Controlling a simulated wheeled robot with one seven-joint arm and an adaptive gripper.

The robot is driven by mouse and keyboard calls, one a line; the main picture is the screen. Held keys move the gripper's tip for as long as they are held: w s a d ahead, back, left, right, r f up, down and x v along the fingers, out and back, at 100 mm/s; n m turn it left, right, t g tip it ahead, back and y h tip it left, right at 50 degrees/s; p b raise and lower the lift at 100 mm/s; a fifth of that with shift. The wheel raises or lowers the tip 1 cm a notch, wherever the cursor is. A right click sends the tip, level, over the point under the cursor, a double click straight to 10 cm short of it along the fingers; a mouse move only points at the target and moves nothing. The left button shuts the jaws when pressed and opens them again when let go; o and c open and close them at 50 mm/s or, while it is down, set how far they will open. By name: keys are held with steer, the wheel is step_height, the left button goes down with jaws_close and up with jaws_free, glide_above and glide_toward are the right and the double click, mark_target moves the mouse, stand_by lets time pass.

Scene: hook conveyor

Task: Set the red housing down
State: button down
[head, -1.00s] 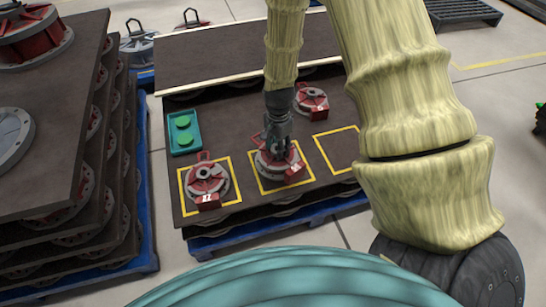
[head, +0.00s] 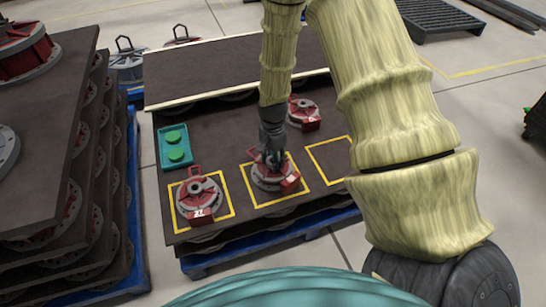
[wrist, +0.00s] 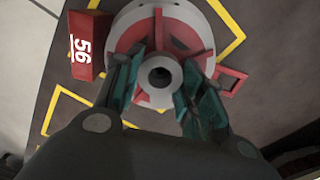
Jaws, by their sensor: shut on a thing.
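The red housing (head: 270,180) is a red and grey round part with a red tag; the tag reads 56 in the wrist view (wrist: 87,45). It is inside the middle yellow square (head: 247,194) on the dark board. My gripper (head: 271,158) comes down from above and is shut on the housing's central hub. In the wrist view, my teal-padded fingers (wrist: 160,90) are on either side of the grey hub ring (wrist: 160,76). The housing looks level and at the board's surface; its underside is hidden, so contact is not certain.
Another red housing (head: 200,200) sits in the left yellow square. A third (head: 303,112) stands behind, near my forearm. The right yellow square (head: 322,160) is empty where visible. A tall stack (head: 70,215) stands further left.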

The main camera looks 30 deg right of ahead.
steer(key=c, duration=0.9)
jaws_free()
step_height(320, 180, up, 12)
steer(key=p, duration=0.3)
